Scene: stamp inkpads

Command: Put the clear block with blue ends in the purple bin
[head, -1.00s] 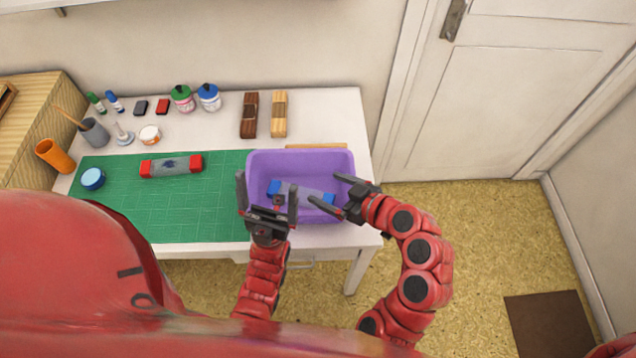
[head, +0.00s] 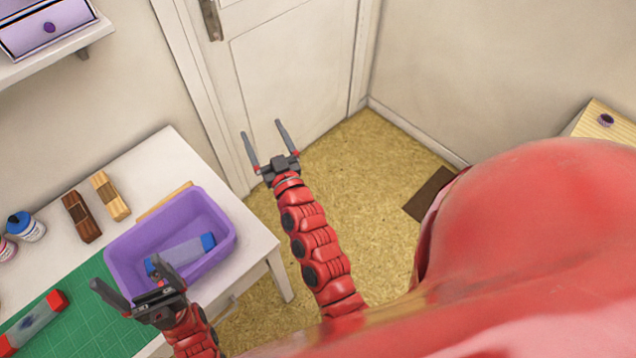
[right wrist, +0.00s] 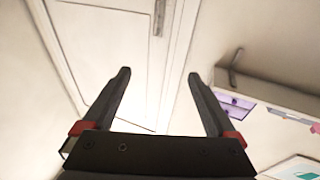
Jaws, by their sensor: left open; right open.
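The clear block with blue ends (head: 187,251) lies inside the purple bin (head: 222,208), slanted along its floor. Its near end is partly hidden by my left gripper. The bin stands on the white table near its right end. My left gripper (head: 127,277) is open and empty at the near edge of the bin. My right gripper (head: 262,137) is open and empty, raised to the right of the table in front of the door. In the right wrist view my right gripper (right wrist: 158,85) has its fingers apart with nothing between them.
A clear block with red ends (head: 35,322) lies on the green mat (head: 95,318). Bottles (head: 25,226) stand at left.

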